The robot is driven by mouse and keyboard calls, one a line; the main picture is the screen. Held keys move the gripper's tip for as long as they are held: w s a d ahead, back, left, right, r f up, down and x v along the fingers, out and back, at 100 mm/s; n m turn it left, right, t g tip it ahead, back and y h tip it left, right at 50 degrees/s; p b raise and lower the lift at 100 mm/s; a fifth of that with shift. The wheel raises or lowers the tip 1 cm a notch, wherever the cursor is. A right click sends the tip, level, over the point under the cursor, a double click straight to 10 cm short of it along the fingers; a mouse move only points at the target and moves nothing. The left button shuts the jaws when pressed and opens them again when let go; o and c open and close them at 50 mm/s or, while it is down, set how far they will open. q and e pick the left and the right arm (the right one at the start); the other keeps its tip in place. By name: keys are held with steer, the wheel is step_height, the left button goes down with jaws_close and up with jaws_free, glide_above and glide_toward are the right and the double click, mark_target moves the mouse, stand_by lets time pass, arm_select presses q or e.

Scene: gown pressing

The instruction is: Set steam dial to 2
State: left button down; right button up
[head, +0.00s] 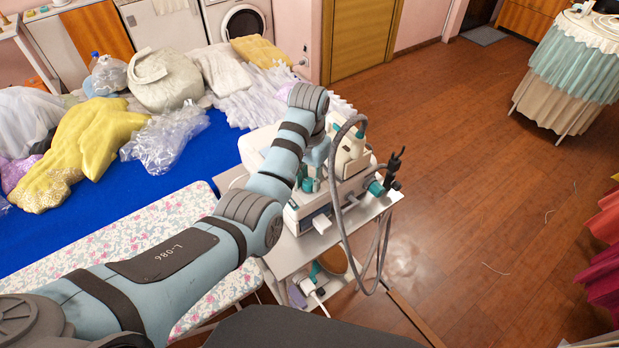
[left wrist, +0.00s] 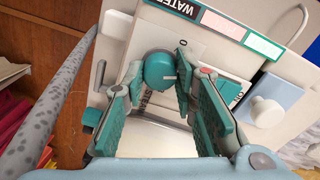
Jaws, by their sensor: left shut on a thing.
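My right gripper is not in view.
A grey hose (head: 338,190) loops over the unit's right side. A second knob (left wrist: 267,112) is pale, right of the fingers. A floral ironing board (head: 150,240) and a blue table (head: 200,150) with clothes lie left. The wooden floor (head: 470,180) is mostly clear.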

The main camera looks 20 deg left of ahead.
arm_select(q)
steer(key=m, duration=0.4)
steer(key=shift+m, duration=2.3)
steer(key=c, duration=1.3)
jaws_free()
steer(key=shift+s, duration=0.1)
